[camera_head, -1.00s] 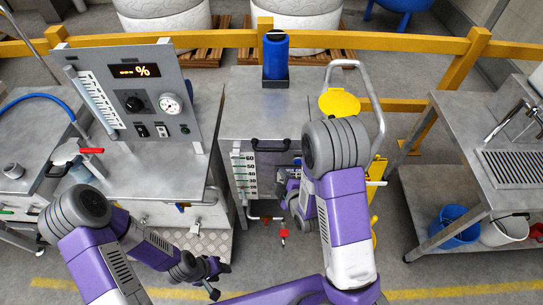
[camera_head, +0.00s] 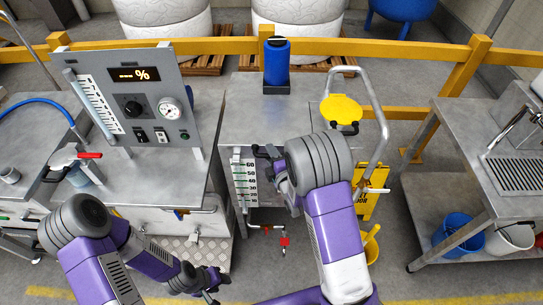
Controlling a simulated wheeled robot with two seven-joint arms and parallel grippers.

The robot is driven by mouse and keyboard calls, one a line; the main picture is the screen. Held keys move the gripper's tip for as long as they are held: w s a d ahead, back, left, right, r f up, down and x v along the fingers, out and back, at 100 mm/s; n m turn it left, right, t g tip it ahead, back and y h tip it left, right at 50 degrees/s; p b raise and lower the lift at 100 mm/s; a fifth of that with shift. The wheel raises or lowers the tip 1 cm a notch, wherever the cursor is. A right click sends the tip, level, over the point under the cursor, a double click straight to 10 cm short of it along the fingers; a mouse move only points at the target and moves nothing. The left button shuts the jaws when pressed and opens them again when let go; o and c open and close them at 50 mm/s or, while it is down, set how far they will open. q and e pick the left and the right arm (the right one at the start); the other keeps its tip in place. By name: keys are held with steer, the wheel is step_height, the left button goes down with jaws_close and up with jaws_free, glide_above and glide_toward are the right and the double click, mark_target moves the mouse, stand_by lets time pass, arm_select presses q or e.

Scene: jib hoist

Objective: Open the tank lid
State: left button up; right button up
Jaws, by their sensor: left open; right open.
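The steel tank (camera_head: 243,190) stands in the middle with a numbered level scale on its front. Its flat grey lid (camera_head: 255,118) lies shut on top. A black handle (camera_head: 262,151) sits at the lid's front edge, partly hidden by my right gripper. My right gripper (camera_head: 274,165) is open at the tank's front, right by the handle; I cannot tell whether it touches it or whether the handle lies between its fingers. My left gripper (camera_head: 213,288) is open and empty, low in front of the control cabinet, away from the tank.
A blue canister (camera_head: 276,62) stands at the tank's back edge. A control panel (camera_head: 133,100) rises on the left. A yellow-seated trolley (camera_head: 341,108) and a steel sink table (camera_head: 455,150) stand right. A red-handled valve (camera_head: 284,242) hangs below the tank.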

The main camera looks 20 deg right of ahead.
jaws_close()
steer(key=shift+r, duration=0.1)
stand_by(0.3)
